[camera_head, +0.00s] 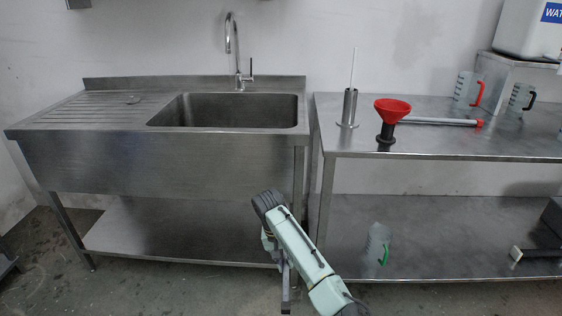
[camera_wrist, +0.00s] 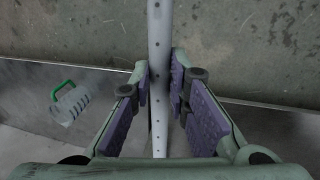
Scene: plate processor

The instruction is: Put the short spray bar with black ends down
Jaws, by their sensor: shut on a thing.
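The spray bar (camera_wrist: 158,60) is a pale grey rod with a row of small dark holes. In the wrist view it runs from the top edge down between my fingers, and its ends are not visible there. My gripper (camera_wrist: 160,85) is shut on it, with purple pads on either side. In the head view my arm reaches down in front of the gap between sink and table. My gripper is largely hidden behind the arm there, and a narrow dark upright piece below it is too small to tell apart.
A steel sink (camera_head: 225,146) stands left. The right steel table (camera_head: 450,147) bears a red funnel (camera_head: 392,108), a red-ended bar (camera_head: 435,121) and jugs. A green-handled jug (camera_head: 376,245) and a dark-and-white item (camera_head: 517,254) are on its lower shelf (camera_head: 455,235).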

